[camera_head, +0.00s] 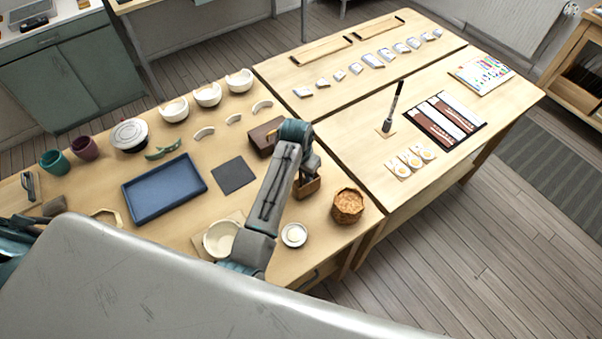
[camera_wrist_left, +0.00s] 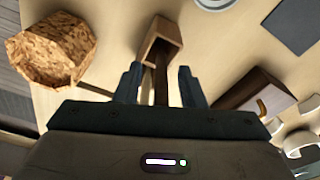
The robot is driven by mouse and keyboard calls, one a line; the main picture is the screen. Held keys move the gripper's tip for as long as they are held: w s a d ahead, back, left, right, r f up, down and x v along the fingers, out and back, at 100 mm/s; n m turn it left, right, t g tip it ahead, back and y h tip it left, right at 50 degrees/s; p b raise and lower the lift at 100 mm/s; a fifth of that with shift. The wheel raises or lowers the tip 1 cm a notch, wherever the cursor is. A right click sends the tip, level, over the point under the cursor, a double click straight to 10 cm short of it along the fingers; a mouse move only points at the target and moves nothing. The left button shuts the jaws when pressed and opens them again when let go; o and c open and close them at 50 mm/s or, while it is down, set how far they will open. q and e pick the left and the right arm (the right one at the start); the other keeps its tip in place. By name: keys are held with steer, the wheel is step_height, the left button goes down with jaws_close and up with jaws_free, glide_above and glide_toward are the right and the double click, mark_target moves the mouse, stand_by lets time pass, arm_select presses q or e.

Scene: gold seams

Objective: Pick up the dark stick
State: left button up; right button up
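A dark brown stick (camera_wrist_left: 161,84) shows in the left wrist view, running from a small open wooden box (camera_wrist_left: 160,45) down between my left fingers. The box also shows in the head view (camera_head: 306,188), below the end of my left arm. My left gripper (camera_wrist_left: 158,76) is open, with one finger on each side of the stick and a gap at both sides. In the head view my own wrist hides the stick and the fingertips. My right gripper is not in view.
A woven brown basket (camera_head: 347,206) stands right of the box, with a small white dish (camera_head: 294,235) nearer. A dark brown case (camera_head: 264,138) lies just behind. A dark square mat (camera_head: 234,175) and blue tray (camera_head: 165,188) lie left. The right table holds an upright black pen-like object (camera_head: 393,106).

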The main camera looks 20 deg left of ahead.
arm_select(q)
steer(key=shift+w+f, duration=0.1)
steer(key=shift+f, duration=0.05)
steer(key=shift+c, duration=0.7)
jaws_close()
steer(key=shift+r+b, duration=0.3)
steer(key=shift+r, duration=0.1)
step_height(320, 180, up, 9)
steer(key=b, duration=0.3)
steer(key=shift+f, duration=0.2)
steer(key=shift+r, duration=0.35)
